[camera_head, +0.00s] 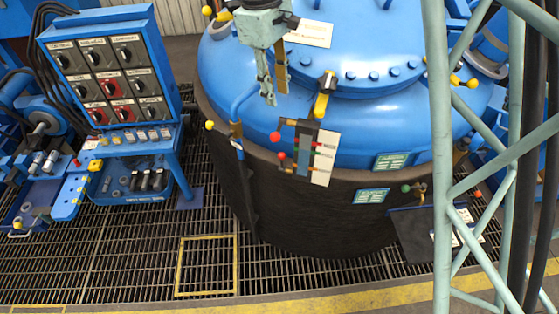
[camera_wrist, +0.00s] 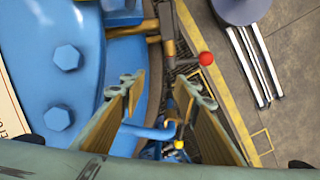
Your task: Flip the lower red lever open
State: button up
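The lower red lever, with its red ball knob (camera_head: 282,155), is on the small valve panel at the furnace's front rim. A second red knob (camera_head: 275,136) sits just above it. In the wrist view one red ball on a rod (camera_wrist: 206,58) shows just beyond the right finger; I cannot tell which of the two it is. My gripper (camera_head: 274,95) hangs above and slightly left of the panel, over the blue lid, apart from both levers. In the wrist view its fingers (camera_wrist: 165,88) are spread wide with nothing held between them.
The blue furnace lid (camera_head: 345,45) lies behind and right of my gripper. A yellow-handled valve (camera_head: 323,98) stands right of it, close above the panel. A white label plate (camera_head: 324,158) is beside the levers. A control console (camera_head: 110,75) stands at left; grating floor lies in front.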

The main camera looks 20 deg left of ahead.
aim_at(282, 160)
jog(key=s+a+f+n+h, duration=0.1)
jog(key=f+n, duration=0.1)
jog(key=f, duration=0.5)
jog(key=s+a+f+n+h, duration=0.1)
jog(key=s+f+n+h, duration=0.1)
jog(key=f, duration=0.5)
jog(key=shift+a+n, duration=0.35)
jog(key=shift+n, duration=0.45)
jog(key=shift+s+f, duration=0.1)
jog(key=shift+f, duration=0.1)
jog(key=shift+w+b+x, duration=0.2)
jog(key=shift+b+x, duration=0.2)
jog(key=shift+x, duration=6.35)
grip_shut()
